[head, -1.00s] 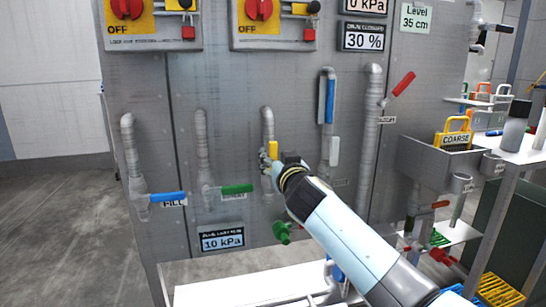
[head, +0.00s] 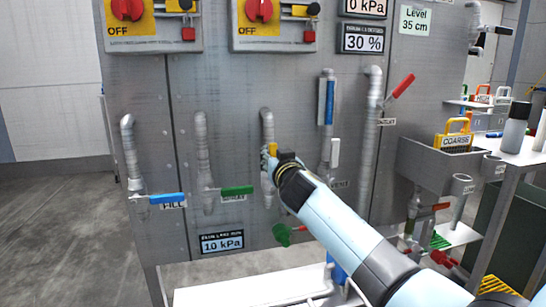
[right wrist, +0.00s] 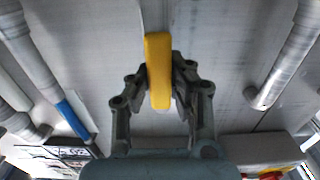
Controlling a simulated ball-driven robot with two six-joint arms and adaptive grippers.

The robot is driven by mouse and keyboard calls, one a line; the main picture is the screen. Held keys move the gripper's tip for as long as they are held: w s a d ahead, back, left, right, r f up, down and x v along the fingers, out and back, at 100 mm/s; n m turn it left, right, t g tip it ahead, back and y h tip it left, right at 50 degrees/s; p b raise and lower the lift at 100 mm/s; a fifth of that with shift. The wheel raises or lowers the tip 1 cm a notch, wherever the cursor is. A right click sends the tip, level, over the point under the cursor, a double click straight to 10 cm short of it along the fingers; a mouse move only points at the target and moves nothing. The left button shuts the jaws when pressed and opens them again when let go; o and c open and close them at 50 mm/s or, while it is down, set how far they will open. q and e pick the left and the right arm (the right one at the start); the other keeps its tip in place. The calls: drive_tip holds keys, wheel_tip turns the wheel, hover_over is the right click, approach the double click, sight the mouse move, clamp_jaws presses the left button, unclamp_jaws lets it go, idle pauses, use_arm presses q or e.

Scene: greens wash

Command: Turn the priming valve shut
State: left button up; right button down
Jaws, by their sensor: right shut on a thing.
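A yellow valve handle (head: 272,149) sits on a grey pipe in the middle of the metal panel; its label is hidden. I take it to be the priming valve, though no readable label confirms this. My right gripper (head: 268,158) is at this handle, its fingers mostly hidden by its own wrist. In the right wrist view the yellow handle (right wrist: 158,70) stands between the two fingers of the right gripper (right wrist: 162,85), which are shut on it. My left gripper is not in view.
Blue (head: 167,198) and green (head: 237,191) handles sit left of the yellow one. Blue (head: 329,102), white (head: 335,153) and red (head: 403,84) handles sit right. A dark green handle (head: 282,235) is below. A grey trough (head: 420,160) and shelves stand at the right.

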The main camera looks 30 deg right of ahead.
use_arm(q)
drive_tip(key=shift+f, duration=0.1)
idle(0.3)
use_arm(e)
drive_tip(key=shift+s+d+f+m+b, duration=0.1)
drive_tip(key=shift+d+f+m+b, duration=0.15)
drive_tip(key=shift+d+m+b, duration=0.35)
use_arm(q)
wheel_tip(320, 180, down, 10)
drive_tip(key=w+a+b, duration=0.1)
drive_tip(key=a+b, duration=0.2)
drive_tip(key=b, duration=0.8)
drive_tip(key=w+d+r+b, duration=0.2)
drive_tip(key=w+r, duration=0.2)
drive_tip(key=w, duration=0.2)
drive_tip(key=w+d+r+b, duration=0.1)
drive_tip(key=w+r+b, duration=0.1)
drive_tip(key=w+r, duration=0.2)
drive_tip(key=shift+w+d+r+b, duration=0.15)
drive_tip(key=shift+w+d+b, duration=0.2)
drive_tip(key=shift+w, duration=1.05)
use_arm(e)
drive_tip(key=s+d+f+m, duration=0.1)
drive_tip(key=d+f+m, duration=0.6)
drive_tip(key=m, duration=1)
drive_tip(key=shift+s+f, duration=0.4)
drive_tip(key=shift+f, duration=0.35)
